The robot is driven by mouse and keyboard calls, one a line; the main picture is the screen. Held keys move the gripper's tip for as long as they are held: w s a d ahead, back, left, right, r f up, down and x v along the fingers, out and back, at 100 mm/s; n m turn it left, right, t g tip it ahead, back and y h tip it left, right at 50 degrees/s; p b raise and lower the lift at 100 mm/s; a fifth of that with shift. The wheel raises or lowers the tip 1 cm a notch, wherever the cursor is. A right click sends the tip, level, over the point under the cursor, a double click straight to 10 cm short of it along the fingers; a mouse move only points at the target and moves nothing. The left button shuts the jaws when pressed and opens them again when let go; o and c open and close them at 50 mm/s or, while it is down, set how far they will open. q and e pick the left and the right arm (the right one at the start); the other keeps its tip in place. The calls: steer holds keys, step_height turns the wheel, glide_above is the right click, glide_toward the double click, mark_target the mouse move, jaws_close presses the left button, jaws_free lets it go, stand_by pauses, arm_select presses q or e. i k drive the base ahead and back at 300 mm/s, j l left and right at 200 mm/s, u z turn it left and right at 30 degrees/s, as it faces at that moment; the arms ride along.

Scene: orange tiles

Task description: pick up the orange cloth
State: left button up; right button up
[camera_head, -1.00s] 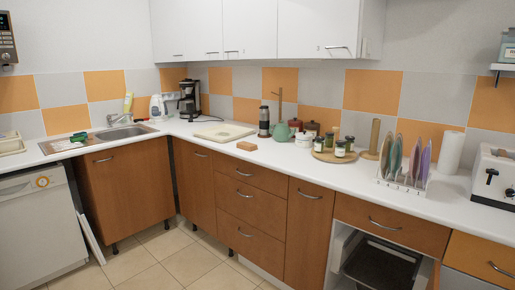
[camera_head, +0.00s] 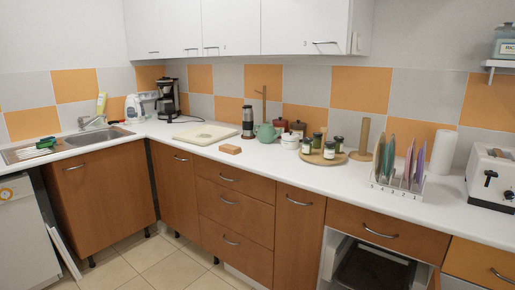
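A small orange-brown item (camera_head: 230,149) lies on the white counter near its front edge, to the right of the sink. It looks like a flat block, and I cannot tell at this size whether it is the orange cloth. No other orange cloth can be made out. Neither of my grippers is in view.
A cream board (camera_head: 201,134) lies behind the small item. A green teapot (camera_head: 266,132), jars on a round wooden tray (camera_head: 323,157) and a plate rack (camera_head: 398,183) stand to the right. A coffee maker (camera_head: 170,97) and sink (camera_head: 98,136) are left. The oven compartment below is open.

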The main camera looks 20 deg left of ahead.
mark_target(233, 150)
steer(key=i+j+z, duration=0.15)
steer(key=j, duration=0.2)
steer(key=i+j+z, duration=0.15)
steer(key=j, duration=0.2)
steer(key=i+j+z, duration=0.15)
steer(key=j, duration=0.25)
steer(key=i+j+z, duration=0.15)
steer(key=j, duration=0.25)
steer(key=i+j, duration=0.1)
steer(key=j, duration=0.3)
steer(key=i+j, duration=0.1)
steer(key=j, duration=0.3)
steer(key=i+j, duration=0.15)
steer(key=j, duration=0.25)
steer(key=i+j+z, duration=0.1)
steer(key=j, duration=0.3)
